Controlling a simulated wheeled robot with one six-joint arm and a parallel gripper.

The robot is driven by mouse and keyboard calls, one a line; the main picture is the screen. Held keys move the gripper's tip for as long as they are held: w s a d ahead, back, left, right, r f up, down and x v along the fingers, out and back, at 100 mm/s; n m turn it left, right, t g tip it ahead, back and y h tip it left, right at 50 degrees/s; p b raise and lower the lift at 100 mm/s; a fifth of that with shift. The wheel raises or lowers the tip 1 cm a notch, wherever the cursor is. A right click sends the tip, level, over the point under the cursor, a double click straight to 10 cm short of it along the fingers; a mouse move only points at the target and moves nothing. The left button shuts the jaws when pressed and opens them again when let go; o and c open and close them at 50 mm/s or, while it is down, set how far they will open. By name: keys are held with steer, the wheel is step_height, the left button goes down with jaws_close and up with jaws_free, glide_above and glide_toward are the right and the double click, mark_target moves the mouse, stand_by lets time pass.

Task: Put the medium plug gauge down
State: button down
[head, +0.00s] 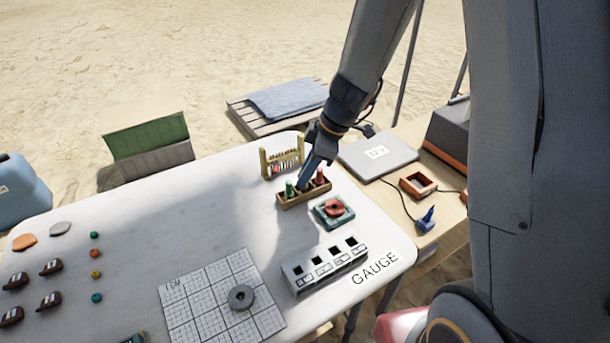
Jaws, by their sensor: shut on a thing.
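My gripper (305,181) points down at the middle of a small wooden rack (292,203) near the far edge of the white table. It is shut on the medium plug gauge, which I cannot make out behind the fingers. A green-topped gauge (289,188) stands upright in the rack's left part, and a red-topped gauge (320,177) stands in its right part. I cannot tell whether the held gauge touches the rack floor.
A wooden frame with hanging pieces (264,163) stands just behind the rack. A green tray with a red ring (322,213) is in front of it. A grey block with square holes (296,283) and a grid sheet (185,318) lie nearer.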

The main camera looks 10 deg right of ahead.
steer(key=shift+f, duration=0.3)
steer(key=shift+f+b, duration=0.15)
steer(key=shift+b, duration=0.15)
steer(key=c, duration=1.8)
jaws_free()
steer(key=shift+o, duration=0.2)
steer(key=shift+r+p, duration=0.25)
steer(key=shift+p, duration=0.1)
steer(key=w+b+v, duration=0.1)
steer(key=v, duration=1)
steer(key=s+d+f+m+h, duration=0.1)
steer(key=s+d+m+h, duration=0.1)
steer(key=s+m, duration=0.5)
steer(key=s+d+f+m+g+h, duration=0.1)
steer(key=s+d+m, duration=0.3)
steer(key=s+m, duration=0.4)
steer(key=s+f+h, duration=0.1)
steer(key=s, duration=0.2)
steer(key=shift+d+f, duration=0.2)
steer(key=shift+d, duration=0.2)
